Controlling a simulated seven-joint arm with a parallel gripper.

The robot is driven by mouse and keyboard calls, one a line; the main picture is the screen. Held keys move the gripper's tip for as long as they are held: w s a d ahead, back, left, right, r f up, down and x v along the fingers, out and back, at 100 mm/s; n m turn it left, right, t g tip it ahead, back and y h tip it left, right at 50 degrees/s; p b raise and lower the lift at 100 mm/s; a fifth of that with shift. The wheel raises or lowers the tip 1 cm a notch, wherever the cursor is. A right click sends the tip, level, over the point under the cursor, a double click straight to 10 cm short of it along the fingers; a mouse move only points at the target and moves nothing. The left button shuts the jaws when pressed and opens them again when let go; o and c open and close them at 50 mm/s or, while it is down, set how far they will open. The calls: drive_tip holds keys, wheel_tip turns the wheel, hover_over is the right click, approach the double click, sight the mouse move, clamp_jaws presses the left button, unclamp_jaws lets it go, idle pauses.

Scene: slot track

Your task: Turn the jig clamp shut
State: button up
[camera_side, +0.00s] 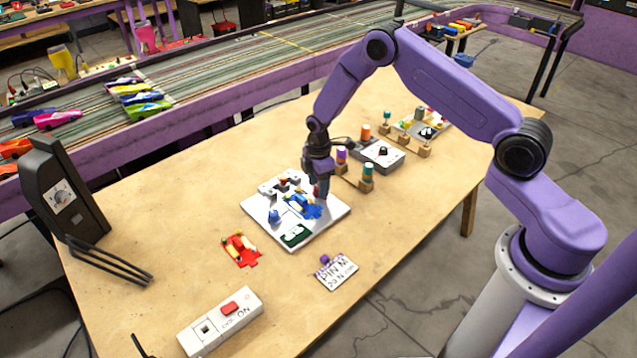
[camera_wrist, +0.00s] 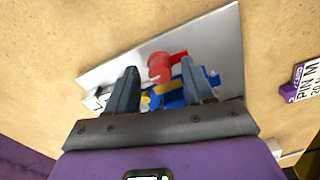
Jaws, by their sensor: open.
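The jig is a pale plate (camera_side: 268,228) on the wooden table, and its metallic-looking surface also shows in the wrist view (camera_wrist: 210,38). A blue car body (camera_side: 300,207) lies on it. A red clamp knob with an arm (camera_wrist: 160,66) stands over the blue car (camera_wrist: 172,98) in the wrist view. My gripper (camera_side: 318,191) points down over the back right part of the plate. In the wrist view my gripper (camera_wrist: 162,80) is open, with one finger on each side of the knob. I cannot tell whether the fingers touch it. In the side view the gripper mostly hides the knob.
A red car body (camera_side: 240,250) and a lettered card (camera_side: 335,271) lie in front of the plate. A switch box (camera_side: 220,320) is at the front edge. A dark device (camera_side: 62,195) stands left. Pegs on blocks (camera_side: 366,178) and a grey box (camera_side: 382,153) stand close behind right.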

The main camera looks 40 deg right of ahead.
drive_tip(key=shift+c, duration=0.3)
clamp_jaws()
drive_tip(key=shift+m, duration=0.4)
drive_tip(key=m, duration=0.3)
drive_tip(key=shift+m, duration=0.4)
drive_tip(key=m, duration=1.3)
drive_tip(key=shift+m, duration=0.3)
